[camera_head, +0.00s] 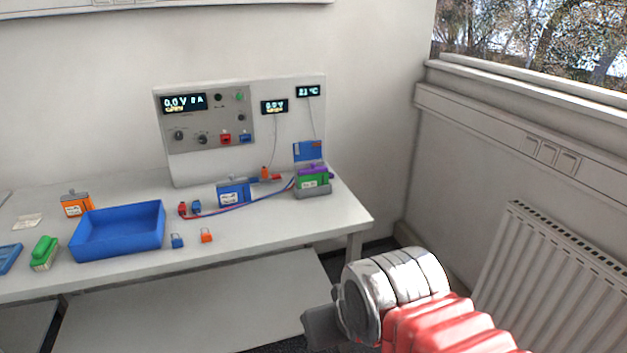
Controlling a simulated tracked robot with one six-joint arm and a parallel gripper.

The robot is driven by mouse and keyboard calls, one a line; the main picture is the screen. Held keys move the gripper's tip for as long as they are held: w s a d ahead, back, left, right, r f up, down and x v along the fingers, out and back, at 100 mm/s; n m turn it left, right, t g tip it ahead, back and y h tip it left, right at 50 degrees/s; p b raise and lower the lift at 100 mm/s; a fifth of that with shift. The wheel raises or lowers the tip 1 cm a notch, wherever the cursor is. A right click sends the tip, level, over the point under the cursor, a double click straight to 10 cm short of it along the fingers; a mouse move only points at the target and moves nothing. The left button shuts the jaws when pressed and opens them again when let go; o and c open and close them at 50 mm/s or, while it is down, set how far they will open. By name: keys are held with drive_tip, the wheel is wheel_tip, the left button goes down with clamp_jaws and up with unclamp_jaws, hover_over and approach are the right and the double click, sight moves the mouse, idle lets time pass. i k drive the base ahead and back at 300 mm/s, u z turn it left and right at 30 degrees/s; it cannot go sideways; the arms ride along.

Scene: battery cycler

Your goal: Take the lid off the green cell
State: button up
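The green cell (313,184) stands upright at the right end of the table, in a grey holder (313,194). A purple lid (312,169) sits on its top. A blue piece (308,151) stands right behind it. My gripper (318,325) shows only in part at the bottom of the picture, in front of the table and well apart from the cell. Its fingertips cannot be made out, so I cannot tell whether it is open or shut.
A cycler panel (210,120) with displays stands behind. The table's front right is clear.

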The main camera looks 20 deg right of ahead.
sight(314, 169)
drive_tip(key=z, duration=0.1)
drive_tip(key=i, duration=1.55)
drive_tip(key=u, duration=0.65)
